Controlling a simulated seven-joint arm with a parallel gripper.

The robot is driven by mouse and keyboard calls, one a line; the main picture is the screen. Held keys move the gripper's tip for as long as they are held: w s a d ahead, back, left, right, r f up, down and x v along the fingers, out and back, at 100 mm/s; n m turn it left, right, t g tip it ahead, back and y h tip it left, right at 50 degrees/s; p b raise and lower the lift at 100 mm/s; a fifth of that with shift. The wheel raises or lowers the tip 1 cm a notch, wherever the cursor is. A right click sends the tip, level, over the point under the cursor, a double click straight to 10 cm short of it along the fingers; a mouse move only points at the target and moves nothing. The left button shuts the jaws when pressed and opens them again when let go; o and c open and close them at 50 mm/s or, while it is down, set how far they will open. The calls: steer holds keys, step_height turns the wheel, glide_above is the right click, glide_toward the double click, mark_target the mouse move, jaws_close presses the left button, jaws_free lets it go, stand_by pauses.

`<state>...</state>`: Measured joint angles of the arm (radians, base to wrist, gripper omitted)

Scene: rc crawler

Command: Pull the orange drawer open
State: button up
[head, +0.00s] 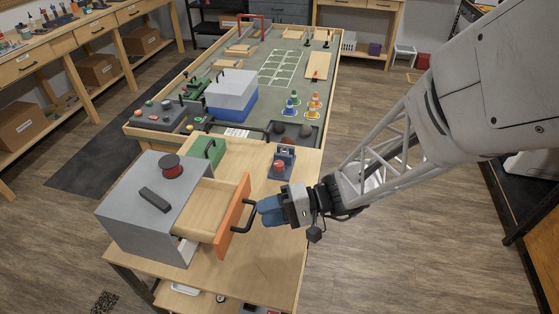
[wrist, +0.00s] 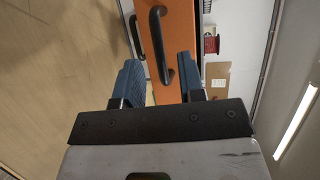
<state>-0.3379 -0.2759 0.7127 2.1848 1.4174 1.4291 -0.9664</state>
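The orange drawer front (head: 236,215) stands well out from the grey cabinet (head: 150,215), and the empty wooden inside of the drawer (head: 208,205) shows. Its black handle (head: 243,214) is on the front's outer face. My gripper (head: 268,210) is just right of the handle in the head view. In the wrist view, the two blue fingers of my gripper (wrist: 158,70) are spread apart. The black handle (wrist: 157,35) shows in the gap between them, against the orange front (wrist: 183,35), with clear space on both sides. Whether the fingertips reach around the handle is hard to tell.
A black remote-like block (head: 155,199) and a dark red spool (head: 171,166) lie on the cabinet top. A green box (head: 207,150) and a small blue-grey stand with a red part (head: 281,163) are behind the drawer. The wooden tabletop (head: 265,265) in front is clear.

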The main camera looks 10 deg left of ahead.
steer(key=shift+v, duration=1.9)
steer(key=s+d+r+m+t+h, duration=0.1)
steer(key=s+d+r+t+h, duration=0.1)
steer(key=d+r+h, duration=0.3)
steer(key=s+d+r+m+t+h, duration=0.1)
steer(key=s+d+r+t+h, duration=0.2)
steer(key=d, duration=1)
steer(key=s+d+r+m+t+h, duration=0.1)
steer(key=s+d+r+t+h, duration=0.1)
steer(key=d+r+h, duration=0.4)
steer(key=d+r+t, duration=0.1)
steer(key=d, duration=0.2)
steer(key=shift+s+d+m+t+h, duration=0.25)
steer(key=shift+d+m+t+h, duration=0.15)
steer(key=shift+o, duration=0.5)
